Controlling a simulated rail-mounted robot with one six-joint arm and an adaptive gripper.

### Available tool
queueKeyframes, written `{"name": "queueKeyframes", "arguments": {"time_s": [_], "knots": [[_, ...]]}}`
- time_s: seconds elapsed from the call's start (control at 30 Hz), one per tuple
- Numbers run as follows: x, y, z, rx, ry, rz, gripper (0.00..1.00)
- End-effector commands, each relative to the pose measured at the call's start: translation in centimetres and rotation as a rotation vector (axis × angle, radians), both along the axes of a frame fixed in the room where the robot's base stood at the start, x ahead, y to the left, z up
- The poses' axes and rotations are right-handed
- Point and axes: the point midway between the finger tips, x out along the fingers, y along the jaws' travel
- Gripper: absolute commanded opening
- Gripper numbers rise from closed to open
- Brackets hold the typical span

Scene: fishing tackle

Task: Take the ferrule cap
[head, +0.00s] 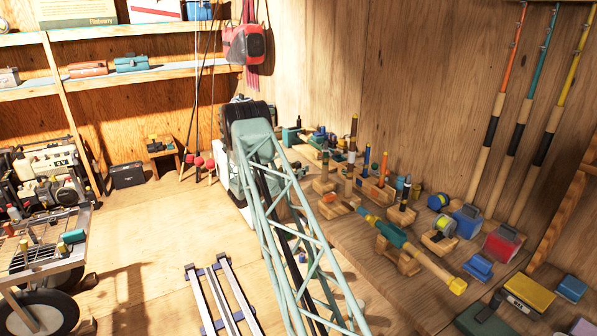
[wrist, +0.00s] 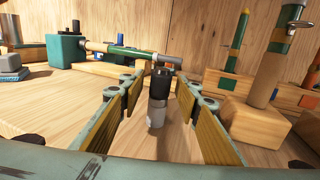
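A small upright cylinder with a black top and grey lower part, which looks like the ferrule cap (wrist: 157,100), stands on the wooden bench in the wrist view. My gripper (wrist: 158,82) is open, with one padded finger to the left of the cylinder and one to the right. The cylinder is between the fingers towards their tips, and gaps show on both sides. In the head view my lattice arm covers part of the bench, and I cannot make out the gripper or the cap there.
A horizontal rod piece (wrist: 130,50) held by a teal block (wrist: 66,49) lies just behind the cap. Upright rod handles in wooden blocks (wrist: 258,122) stand close on the right. Bare bench (wrist: 50,100) lies to the left. Reels and boxes (head: 503,243) fill the bench's right part.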

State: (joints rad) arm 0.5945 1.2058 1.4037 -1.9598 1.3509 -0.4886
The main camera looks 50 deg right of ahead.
Motion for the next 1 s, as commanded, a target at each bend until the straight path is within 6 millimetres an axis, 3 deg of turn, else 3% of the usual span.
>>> {"name": "queueKeyframes", "arguments": {"time_s": [0.13, 0.4, 0.77, 1.0], "knots": [[0.0, 0.0, 0.0, 0.000, 0.000, 0.000, 0.30], [0.0, 0.0, 0.0, 0.000, 0.000, 0.000, 0.07], [0.0, 0.0, 0.1, 0.000, 0.000, 0.000, 0.07], [0.0, 0.0, 1.3, 0.000, -0.001, 0.000, 0.07]]}}
